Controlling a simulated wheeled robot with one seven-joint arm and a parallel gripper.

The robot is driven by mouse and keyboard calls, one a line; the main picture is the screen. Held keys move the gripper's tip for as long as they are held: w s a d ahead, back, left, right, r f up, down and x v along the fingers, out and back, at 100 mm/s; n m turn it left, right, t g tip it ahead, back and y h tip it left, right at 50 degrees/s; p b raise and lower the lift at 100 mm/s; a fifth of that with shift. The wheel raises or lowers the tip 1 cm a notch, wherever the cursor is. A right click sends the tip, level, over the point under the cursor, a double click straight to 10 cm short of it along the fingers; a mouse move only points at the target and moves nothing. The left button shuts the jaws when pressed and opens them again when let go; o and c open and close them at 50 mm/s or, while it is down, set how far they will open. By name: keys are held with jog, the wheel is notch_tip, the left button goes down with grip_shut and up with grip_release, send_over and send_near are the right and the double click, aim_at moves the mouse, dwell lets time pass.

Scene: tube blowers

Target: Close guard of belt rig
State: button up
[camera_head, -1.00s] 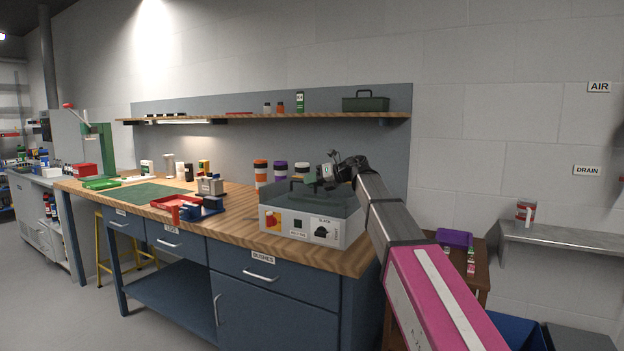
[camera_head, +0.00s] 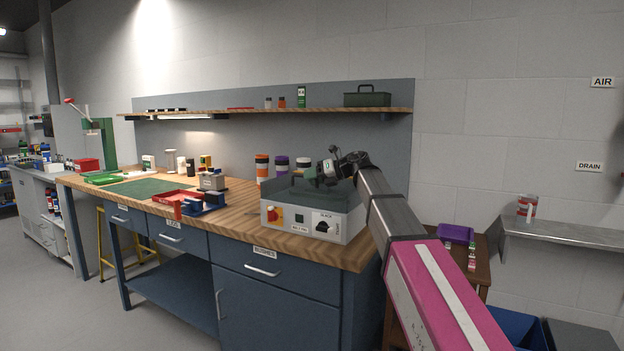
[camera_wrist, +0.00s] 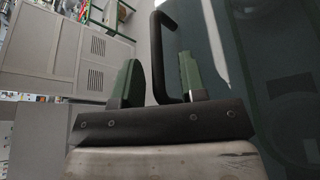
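The belt rig (camera_head: 322,228) is a pale grey box near the right end of the workbench, with a red knob on a yellow plate, a small square button and a black dial on its front. Its dark green see-through guard (camera_head: 342,196) stands above the box; how far it is closed I cannot tell. My gripper (camera_head: 322,174) is at the top of the guard. In the wrist view my gripper (camera_wrist: 158,78) has its two green fingers apart. A black bar handle (camera_wrist: 156,55) shows between them on the dark guard panel. I see no finger touching the bar.
A red tray (camera_head: 176,197) and a blue fixture (camera_head: 206,203) lie left of the rig on the workbench (camera_head: 240,213). Several lidded jars (camera_head: 262,168) stand behind it. A shelf (camera_head: 250,112) runs above. A metal ledge (camera_head: 560,238) is at the right.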

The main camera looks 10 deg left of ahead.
notch_tip(320, 180, up, 3)
send_over(341, 189)
jog(key=shift+r, duration=0.15)
jog(key=shift+s, duration=0.1)
dwell(0.4)
